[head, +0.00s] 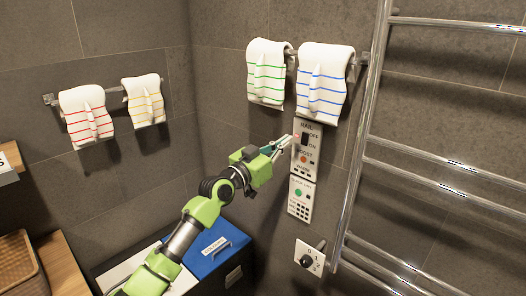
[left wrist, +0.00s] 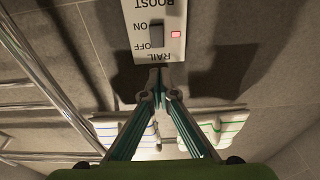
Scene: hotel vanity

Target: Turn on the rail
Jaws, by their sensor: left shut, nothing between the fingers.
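The rail panel (head: 308,163) is a white plate on the wall, marked RAIL, OFF, ON and BOOST. Its black rocker switch (head: 305,139) sits between the OFF and ON marks. In the left wrist view the panel appears upside down, with the switch (left wrist: 156,35) and a red lit lamp (left wrist: 176,34) beside it. My left gripper (head: 288,139) is shut and empty at the panel's left side in the head view. In the left wrist view its fingertips (left wrist: 160,72) are near the RAIL-marked edge. I cannot tell whether they touch the panel. My right gripper is not in view.
A second panel (head: 300,198) with a green button sits below, and a dial (head: 307,260) lower still. A chrome towel rail (head: 357,165) stands close on the right. Towels (head: 325,80) hang above. A blue-lidded bin (head: 212,247) is below my arm.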

